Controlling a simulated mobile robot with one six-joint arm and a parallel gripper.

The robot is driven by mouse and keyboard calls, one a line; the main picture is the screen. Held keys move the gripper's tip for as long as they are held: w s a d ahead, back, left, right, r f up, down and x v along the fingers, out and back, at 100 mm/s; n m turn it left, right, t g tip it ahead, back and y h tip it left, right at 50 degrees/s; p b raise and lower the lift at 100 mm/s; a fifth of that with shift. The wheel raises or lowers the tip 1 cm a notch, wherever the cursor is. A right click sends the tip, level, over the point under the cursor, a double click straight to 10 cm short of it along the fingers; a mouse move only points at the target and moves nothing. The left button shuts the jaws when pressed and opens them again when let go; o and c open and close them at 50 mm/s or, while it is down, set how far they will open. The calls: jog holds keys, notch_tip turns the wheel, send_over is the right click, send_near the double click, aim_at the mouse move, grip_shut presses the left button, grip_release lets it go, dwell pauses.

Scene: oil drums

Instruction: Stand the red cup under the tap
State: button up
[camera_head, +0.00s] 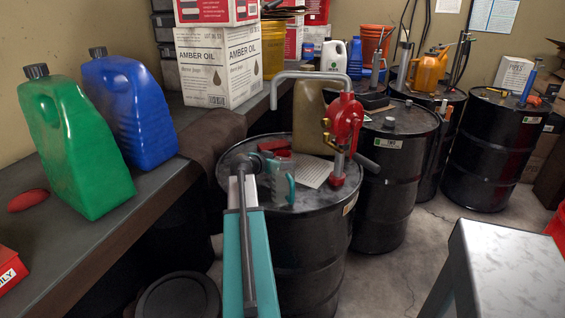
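A red pump (345,118) stands on the black drum (310,245), and its grey bent spout (290,74) arches left with its open end pointing down. A small red thing, probably the red cup (283,154), shows on the drum top below the spout end. It is partly hidden behind the teal and grey end of my arm, which appears to be my gripper (282,182). My gripper is low over the drum top, in front of the red thing. I cannot tell whether its fingers are open or touching the cup.
Another red object (272,144) and a paper sheet (312,170) lie on the drum. A tan canister (312,115) stands behind. Green (75,150) and blue (130,110) jugs stand on the left bench. More drums (395,180) stand right; a metal surface (500,265) is at front right.

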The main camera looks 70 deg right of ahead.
jog(key=shift+f+b, duration=0.15)
jog(key=shift+b, duration=0.15)
jog(key=o, duration=1.1)
jog(key=shift+r+p, duration=0.25)
jog(key=shift+p, duration=0.1)
jog(key=shift+w+a, duration=0.1)
jog(key=shift+a, duration=0.25)
jog(key=b+v, duration=0.2)
jog(key=v, duration=0.9)
jog(key=shift+w+a+r, duration=0.1)
jog(key=shift+r, duration=0.1)
